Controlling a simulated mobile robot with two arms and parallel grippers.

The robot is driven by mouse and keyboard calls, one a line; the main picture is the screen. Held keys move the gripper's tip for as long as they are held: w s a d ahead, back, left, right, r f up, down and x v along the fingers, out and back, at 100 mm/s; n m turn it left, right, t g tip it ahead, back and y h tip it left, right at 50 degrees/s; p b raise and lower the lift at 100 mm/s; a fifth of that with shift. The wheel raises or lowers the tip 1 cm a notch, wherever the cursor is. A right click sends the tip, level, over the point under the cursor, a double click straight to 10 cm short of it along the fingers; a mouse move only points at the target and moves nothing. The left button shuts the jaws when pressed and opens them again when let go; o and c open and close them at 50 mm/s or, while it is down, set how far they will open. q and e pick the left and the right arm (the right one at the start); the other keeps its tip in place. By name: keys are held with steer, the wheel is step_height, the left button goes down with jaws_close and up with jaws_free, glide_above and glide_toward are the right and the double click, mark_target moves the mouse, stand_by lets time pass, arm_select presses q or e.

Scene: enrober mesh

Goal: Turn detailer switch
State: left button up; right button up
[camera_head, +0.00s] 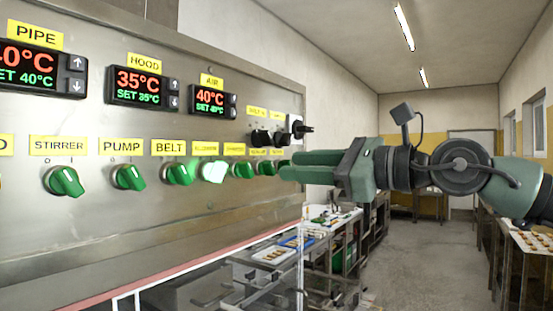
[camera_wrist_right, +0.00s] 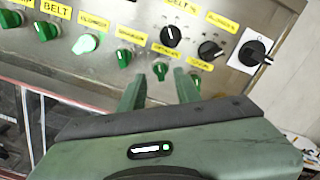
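A row of green rotary switches runs along the steel panel. My right gripper (camera_head: 284,168) points at the far right end of this row. In the right wrist view, its two fingers (camera_wrist_right: 159,80) are open. A green switch (camera_wrist_right: 160,70) shows in the gap between the fingertips, under a yellow label (camera_wrist_right: 163,47) too small to read surely, so I cannot tell if it is the detailer switch. Another green switch (camera_wrist_right: 195,80) is just right of the right fingertip, and one more (camera_wrist_right: 124,58) is to the left. Contact is not clear. My left gripper is not in view.
One switch is lit bright green (camera_head: 213,171). Black knobs (camera_head: 262,137) and a black switch on a white plate (camera_head: 297,128) sit above the row's right end. Temperature displays (camera_head: 137,86) are higher up. The aisle (camera_head: 410,240) on the right is open floor.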

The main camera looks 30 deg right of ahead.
mark_target(272, 165)
steer(key=p+x, duration=0.1)
steer(key=x, duration=0.2)
steer(key=shift+w+a+r, duration=0.1)
steer(key=shift+w+a, duration=0.1)
steer(key=shift+w, duration=0.15)
steer(key=shift+w+a+p, duration=0.15)
steer(key=shift+w+p, duration=0.3)
steer(key=shift+w, duration=0.1)
jaws_close()
